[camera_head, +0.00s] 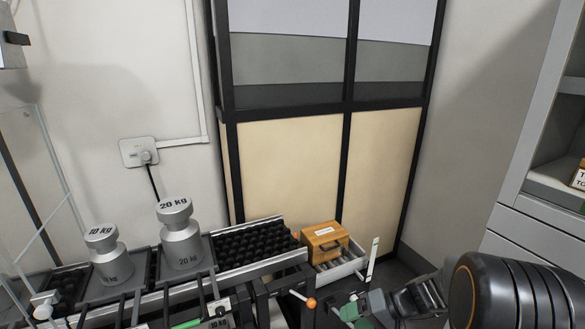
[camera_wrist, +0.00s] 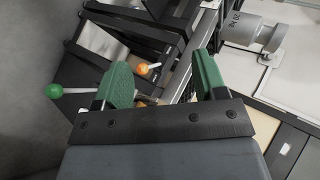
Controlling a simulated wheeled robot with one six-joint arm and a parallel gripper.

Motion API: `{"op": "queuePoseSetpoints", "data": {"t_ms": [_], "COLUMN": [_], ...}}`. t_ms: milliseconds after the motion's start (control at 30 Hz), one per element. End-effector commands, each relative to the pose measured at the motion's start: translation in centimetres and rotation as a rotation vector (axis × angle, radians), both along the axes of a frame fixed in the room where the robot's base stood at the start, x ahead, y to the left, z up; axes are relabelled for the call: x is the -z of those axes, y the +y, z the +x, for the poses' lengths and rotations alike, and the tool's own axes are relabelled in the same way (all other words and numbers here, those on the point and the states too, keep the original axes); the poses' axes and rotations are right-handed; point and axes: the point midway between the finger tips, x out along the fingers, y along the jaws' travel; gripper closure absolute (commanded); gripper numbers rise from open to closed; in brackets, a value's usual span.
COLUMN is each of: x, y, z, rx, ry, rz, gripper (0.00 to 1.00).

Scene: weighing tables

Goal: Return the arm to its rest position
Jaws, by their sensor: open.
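My gripper (camera_head: 352,309) is low at the right of the head view, beside the end of the roller table and partly cut off by the bottom edge. In the wrist view its two green fingers (camera_wrist: 163,72) stand wide apart with nothing between them that they hold. My arm comes in from the lower right corner of the head view, its dark ringed joint large and close.
A 10 kg weight (camera_head: 105,257) and a 20 kg weight (camera_head: 180,238) stand on the roller table (camera_head: 250,242). A wooden box (camera_head: 325,242) sits behind. Orange-tipped (camera_wrist: 148,68) and green-tipped levers (camera_wrist: 54,91) stick out near my gripper. A grey cabinet (camera_head: 512,258) stands right.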

Motion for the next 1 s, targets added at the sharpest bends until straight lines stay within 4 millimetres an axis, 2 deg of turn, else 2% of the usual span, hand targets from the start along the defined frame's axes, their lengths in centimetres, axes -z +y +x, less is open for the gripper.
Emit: {"op": "queuePoseSetpoints", "data": {"t_ms": [33, 100, 233, 400, 500, 633, 800, 1000], "x": [-4.4, -7.4, -12.5, -17.8, -20.0, -21.7, -22.5, -22.4], "y": [0.9, 1.4, 1.2, 0.2, -0.3, -0.8, -0.9, -1.0], "z": [-1.6, -3.6, -6.5, -8.7, -9.3, -9.7, -9.9, -9.9], "rx": [-0.046, -0.077, -0.077, -0.007, 0.039, 0.086, 0.113, 0.115], "ry": [0.017, 0.043, 0.031, -0.060, -0.121, -0.179, -0.211, -0.211], "rz": [-0.101, -0.246, -0.501, -0.744, -0.831, -0.893, -0.922, -0.923], "gripper": [0.35, 0.35, 0.35, 0.35, 0.35, 0.35, 0.35, 0.35]}}
